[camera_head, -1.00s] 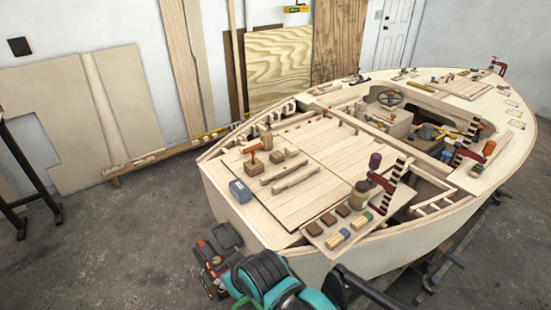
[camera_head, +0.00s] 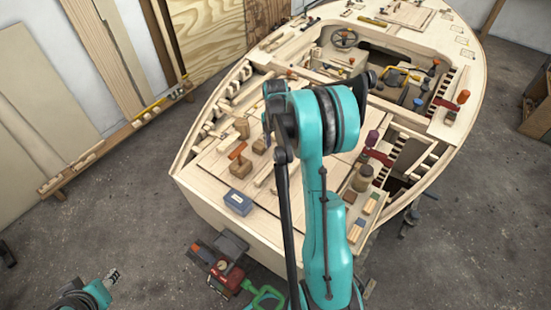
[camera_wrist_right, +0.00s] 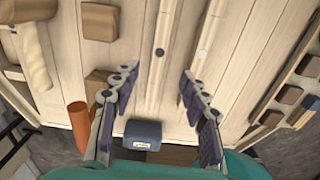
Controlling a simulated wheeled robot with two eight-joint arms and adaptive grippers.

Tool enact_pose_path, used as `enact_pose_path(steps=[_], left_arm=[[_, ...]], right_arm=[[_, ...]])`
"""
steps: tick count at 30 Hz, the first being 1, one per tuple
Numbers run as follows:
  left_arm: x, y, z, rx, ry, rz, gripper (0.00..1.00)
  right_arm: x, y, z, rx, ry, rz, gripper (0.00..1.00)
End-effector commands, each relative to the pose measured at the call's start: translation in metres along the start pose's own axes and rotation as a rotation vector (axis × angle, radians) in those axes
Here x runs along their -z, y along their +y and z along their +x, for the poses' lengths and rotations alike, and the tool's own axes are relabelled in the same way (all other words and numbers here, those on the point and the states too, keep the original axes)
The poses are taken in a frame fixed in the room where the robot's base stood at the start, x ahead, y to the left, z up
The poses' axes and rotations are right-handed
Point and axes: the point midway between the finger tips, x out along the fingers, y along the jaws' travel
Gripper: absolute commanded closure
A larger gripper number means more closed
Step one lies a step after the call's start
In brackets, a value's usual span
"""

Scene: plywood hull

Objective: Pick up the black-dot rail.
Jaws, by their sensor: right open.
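The black-dot rail (camera_wrist_right: 161,35) is a long pale wooden strip with a dark dot, lying on the plank deck in the right wrist view. A similar rail with a white dot (camera_wrist_right: 208,35) lies beside it to the right. My right gripper (camera_wrist_right: 158,74) is open and empty above the deck; the black-dot rail shows between its fingers, with no visible contact. In the head view my right arm covers that gripper and much of the rails. My left gripper (camera_head: 112,276) is at the bottom left, away from the boat; its jaw state is unclear.
A blue box (camera_head: 238,201) and an orange-handled tool (camera_head: 237,151) stand on the deck left of my arm. Wooden blocks (camera_wrist_right: 99,21) lie near the rails. A tray with blocks (camera_wrist_right: 288,95) is at the right. The floor (camera_head: 130,190) left of the boat is clear.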

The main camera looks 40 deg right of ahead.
Motion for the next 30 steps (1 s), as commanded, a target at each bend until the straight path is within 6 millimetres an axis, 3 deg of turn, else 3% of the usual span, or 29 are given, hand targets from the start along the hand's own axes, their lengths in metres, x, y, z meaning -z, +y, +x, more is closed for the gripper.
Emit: enact_pose_path(steps=[13, 19, 27, 30], left_arm=[[-0.008, 0.000, 0.011, 0.000, 0.000, 0.000, 0.60], [-0.015, 0.000, 0.021, 0.000, 0.000, 0.000, 0.60], [-0.015, 0.000, 0.021, 0.000, 0.000, 0.000, 0.60], [-0.015, 0.000, 0.021, 0.000, 0.000, 0.000, 0.60]], right_arm=[[-0.006, 0.001, 0.048, 0.009, 0.008, -0.042, 0.55], [-0.008, 0.004, 0.079, 0.008, 0.008, -0.042, 0.55], [-0.007, 0.003, 0.083, 0.008, 0.008, -0.041, 0.55], [-0.007, 0.003, 0.083, 0.008, 0.008, -0.041, 0.79]])
